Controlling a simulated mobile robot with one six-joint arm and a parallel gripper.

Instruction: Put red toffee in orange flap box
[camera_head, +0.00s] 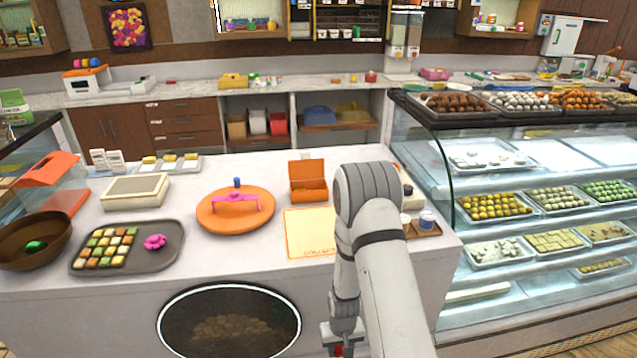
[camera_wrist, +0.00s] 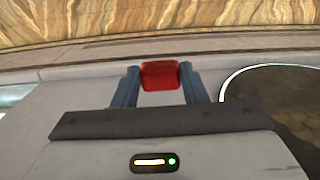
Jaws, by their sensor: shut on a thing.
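My gripper (camera_head: 338,338) is low in front of the counter, at the bottom edge of the head view. It is shut on the red toffee (camera_wrist: 160,75), which sits between the two fingertips (camera_wrist: 160,84) in the wrist view. In the head view only a bit of red shows at the fingers. The orange flap box (camera_head: 308,192) stands on the counter with its flap raised at the back. It is just left of my arm, and my gripper is well below and in front of it.
An orange-edged paper (camera_head: 310,236) lies in front of the box. Left are an orange round board (camera_head: 236,219), a sweets tray (camera_head: 172,252) and a brown bowl (camera_head: 20,256). A small wooden tray with cups (camera_head: 424,232) is right of my arm. A glass display case (camera_head: 445,165) stands at right.

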